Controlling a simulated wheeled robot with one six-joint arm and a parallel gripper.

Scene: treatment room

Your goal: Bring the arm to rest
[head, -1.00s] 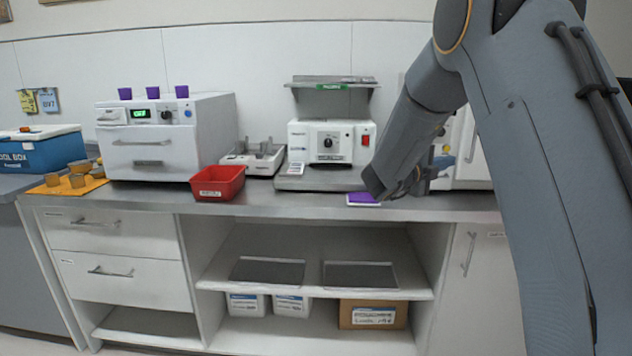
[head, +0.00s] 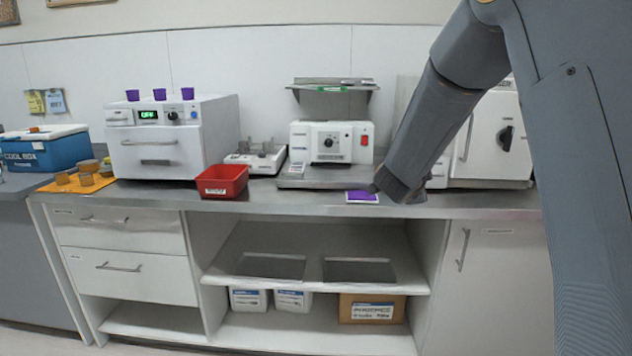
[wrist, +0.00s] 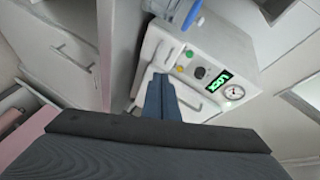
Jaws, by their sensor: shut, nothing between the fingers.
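My arm comes in from the upper right of the head view, its grey forearm slanting down to a dark wrist end above the right part of the counter (head: 290,200). The fingers are not clearly visible there. In the wrist view my gripper (wrist: 161,80) shows as two dark blue fingers lying together, shut with nothing between them. They point towards a white device with a green lit display and a round gauge (wrist: 195,75). I cannot tell the gap between them and it.
A purple-topped pad (head: 362,196) lies on the counter beside my wrist end. A red bin (head: 222,182), a white sealing machine (head: 331,142), a white oven with purple cups (head: 165,150) and a blue cool box (head: 45,152) stand further left. A white cabinet with a black knob (head: 490,140) is behind my arm.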

